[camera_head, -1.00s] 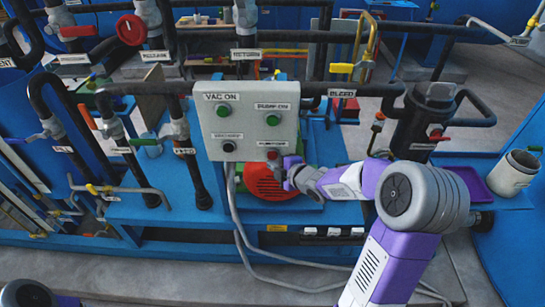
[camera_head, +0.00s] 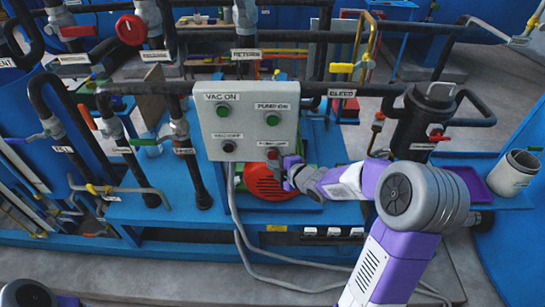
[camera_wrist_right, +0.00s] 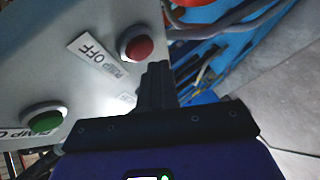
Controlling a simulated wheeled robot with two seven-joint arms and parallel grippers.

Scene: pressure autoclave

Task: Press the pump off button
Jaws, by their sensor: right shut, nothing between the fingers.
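The red pump off button (camera_wrist_right: 138,47) sits on the pale control box, beside a white label reading PUMP OFF (camera_wrist_right: 92,55). In the head view, the button (camera_head: 272,153) shows at the box's lower right, close to my gripper. My right gripper (camera_wrist_right: 157,68) is shut and empty. In the wrist view its fingertips are just beside the red button; whether they touch it, I cannot tell. In the head view my right gripper (camera_head: 282,164) is at the lower right corner of the box. My left gripper is out of view.
The control box (camera_head: 248,99) also carries a green VAC ON button (camera_head: 225,111), a green PUMP ON button (camera_head: 272,120) and a dark button (camera_head: 229,146). A red motor (camera_head: 265,184) lies below the box. Black pipes and valves flank it; a white bucket (camera_head: 511,175) stands at the right.

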